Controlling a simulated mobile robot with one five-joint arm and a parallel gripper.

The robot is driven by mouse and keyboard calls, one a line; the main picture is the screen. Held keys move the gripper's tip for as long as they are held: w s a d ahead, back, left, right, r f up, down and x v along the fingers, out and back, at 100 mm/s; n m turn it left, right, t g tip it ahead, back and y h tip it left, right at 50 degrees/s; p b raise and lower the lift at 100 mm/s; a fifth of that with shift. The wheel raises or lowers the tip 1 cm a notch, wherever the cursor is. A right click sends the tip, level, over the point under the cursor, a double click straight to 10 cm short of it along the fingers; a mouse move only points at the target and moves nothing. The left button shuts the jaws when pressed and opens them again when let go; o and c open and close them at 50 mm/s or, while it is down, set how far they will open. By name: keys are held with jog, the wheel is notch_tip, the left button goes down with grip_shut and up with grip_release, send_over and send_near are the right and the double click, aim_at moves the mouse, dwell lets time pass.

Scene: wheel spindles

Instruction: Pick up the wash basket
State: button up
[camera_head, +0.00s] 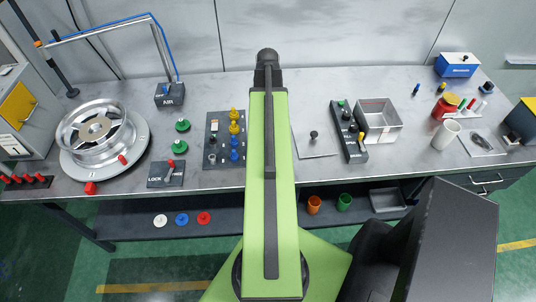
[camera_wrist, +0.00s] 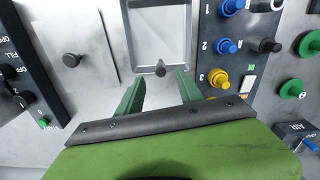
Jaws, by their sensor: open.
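In the wrist view, a shallow rectangular metal tray-like piece with raised light rims, which I take as the wash basket (camera_wrist: 157,9), lies at the top middle. A dark round knob (camera_wrist: 160,69) stands at its near edge. My gripper (camera_wrist: 160,86) is open and empty. Its two green fingers point toward the basket, one on each side of the knob's line. The knob appears just beyond the fingertips; the height between them is unclear. In the head view my green arm hides the basket and my gripper.
A peg rack (camera_wrist: 226,48) stands close right of the basket in the wrist view. A plate with a knob (camera_wrist: 72,60) and a control panel (camera_wrist: 22,75) are to the left. In the head view, an open metal tank (camera_head: 397,135) and a silver wheel (camera_head: 73,130) stand on the bench.

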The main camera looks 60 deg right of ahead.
notch_tip(320, 180, down, 6)
jog(key=b, duration=0.5)
jog(key=shift+f, duration=0.1)
jog(key=shift+r, duration=0.2)
grip_shut()
dwell(1.0)
